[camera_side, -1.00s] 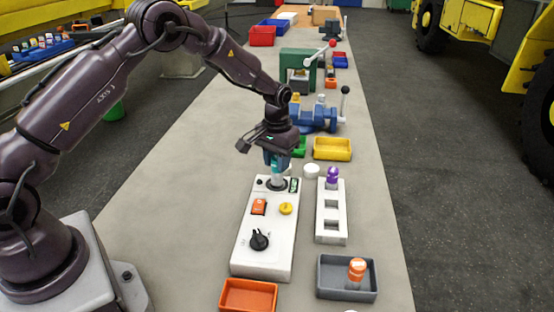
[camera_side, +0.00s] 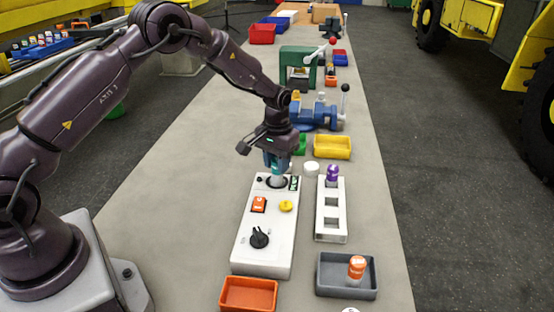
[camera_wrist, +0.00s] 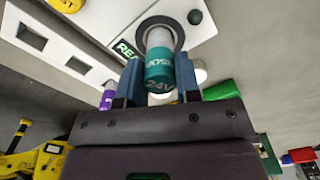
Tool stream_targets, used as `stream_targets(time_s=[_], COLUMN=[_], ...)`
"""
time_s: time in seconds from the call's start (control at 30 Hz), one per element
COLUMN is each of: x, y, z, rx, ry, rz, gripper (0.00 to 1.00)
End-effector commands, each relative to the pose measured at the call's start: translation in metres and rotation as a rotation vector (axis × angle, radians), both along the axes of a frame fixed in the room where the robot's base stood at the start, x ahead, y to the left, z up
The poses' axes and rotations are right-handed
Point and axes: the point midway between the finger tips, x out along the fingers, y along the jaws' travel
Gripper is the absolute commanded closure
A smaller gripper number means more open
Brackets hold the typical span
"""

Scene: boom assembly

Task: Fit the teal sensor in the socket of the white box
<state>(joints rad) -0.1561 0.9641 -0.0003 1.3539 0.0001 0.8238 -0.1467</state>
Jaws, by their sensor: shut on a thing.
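The teal sensor (camera_wrist: 159,68) is a cylinder with a teal band and a pale lower part. My gripper (camera_wrist: 160,82) is shut on the teal band, one blue finger on each side. The white box (camera_side: 264,222) lies on the bench below my gripper (camera_side: 277,165). Its dark-ringed socket (camera_side: 277,182) is at the far end of its top. In the wrist view the sensor's pale end overlaps the ringed socket (camera_wrist: 176,27) and looks roughly in line with it. I cannot tell how deep it sits. In the side view the fingers largely hide the sensor.
A white rack (camera_side: 330,215) with square holes holds a purple sensor (camera_side: 332,173) just right of the box. A grey tray (camera_side: 347,291) holds an orange sensor (camera_side: 356,267). An orange tray (camera_side: 248,294) is in front. A yellow tray (camera_side: 332,147) and blue vise (camera_side: 318,117) stand behind.

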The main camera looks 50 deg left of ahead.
Motion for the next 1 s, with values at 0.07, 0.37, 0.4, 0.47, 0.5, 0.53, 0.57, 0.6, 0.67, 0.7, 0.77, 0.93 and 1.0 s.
stream_targets(time_s=[0.07, 0.37, 0.4, 0.47, 0.5, 0.53, 0.57, 0.6, 0.67, 0.7, 0.77, 0.93, 1.0], x=[0.0, 0.0, 0.0, 0.0, 0.0, 0.0, 0.0, 0.0, 0.0, 0.0, 0.0, 0.0, 0.0], y=[0.0, 0.0, 0.0, 0.0, 0.0, 0.0, 0.0, 0.0, 0.0, 0.0, 0.0, 0.0, 0.0], z=[-0.003, -0.012, -0.013, -0.015, -0.016, -0.017, -0.018, -0.019, -0.021, -0.021, -0.02, -0.02, -0.02], rx=[0.0, 0.0, 0.0, 0.0, 0.0, 0.0, 0.0, 0.0, 0.0, 0.0, 0.0, 0.0, 0.0], ry=[0.0, -0.001, 0.0, 0.0, 0.0, 0.0, 0.0, 0.0, 0.0, -0.001, -0.001, -0.001, -0.001], rz=[0.0, 0.0, 0.0, 0.0, 0.0, 0.0, 0.0, 0.0, 0.0, 0.0, 0.0, 0.0, 0.0], gripper=[0.92, 0.92, 0.92, 0.92, 0.92, 0.92, 0.92, 0.92, 0.92, 0.92, 0.92, 0.39, 0.39])
